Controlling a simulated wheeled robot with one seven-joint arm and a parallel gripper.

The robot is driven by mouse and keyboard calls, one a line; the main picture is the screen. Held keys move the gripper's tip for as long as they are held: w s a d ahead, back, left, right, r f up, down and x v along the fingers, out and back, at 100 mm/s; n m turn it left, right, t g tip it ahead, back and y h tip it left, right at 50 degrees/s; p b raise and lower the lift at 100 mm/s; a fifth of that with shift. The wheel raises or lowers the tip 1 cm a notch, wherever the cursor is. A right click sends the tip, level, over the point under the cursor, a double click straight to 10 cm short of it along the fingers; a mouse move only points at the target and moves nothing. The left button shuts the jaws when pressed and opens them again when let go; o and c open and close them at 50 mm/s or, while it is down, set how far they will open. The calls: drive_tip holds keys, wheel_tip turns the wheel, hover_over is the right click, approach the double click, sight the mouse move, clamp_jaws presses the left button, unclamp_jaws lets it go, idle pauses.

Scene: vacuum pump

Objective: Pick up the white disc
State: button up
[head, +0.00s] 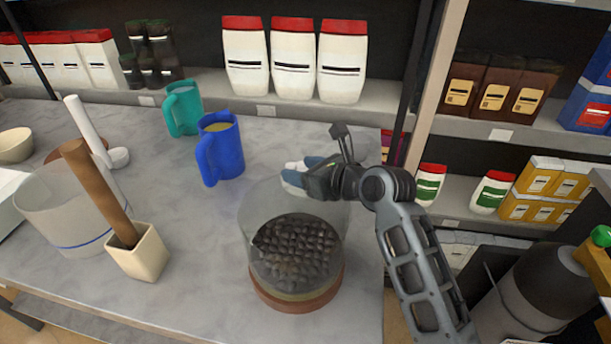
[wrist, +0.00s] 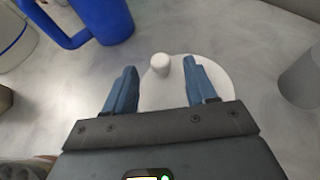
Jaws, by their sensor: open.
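The white disc (wrist: 221,80) lies flat on the grey table in the wrist view. A short white knob (wrist: 160,65) stands up from it. My gripper (wrist: 159,70) is open, with one blue finger on either side of the knob and a gap between each finger and the knob. The fingers and palm hide the near part of the disc. In the head view, my gripper (head: 300,174) is low over the table behind the clear jar, and only a small white part of the disc (head: 293,166) shows past the fingers.
A blue mug (head: 222,150) and a teal mug (head: 184,109) stand left of my gripper. A clear jar of dark pellets (head: 297,255) stands in front. A clear tub (head: 62,205) and a cream pot with a brown handle (head: 139,255) are farther left. Stocked shelves line the back.

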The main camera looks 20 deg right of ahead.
drive_tip(key=shift+x, duration=1.2)
drive_tip(key=shift+c, duration=0.5)
clamp_jaws()
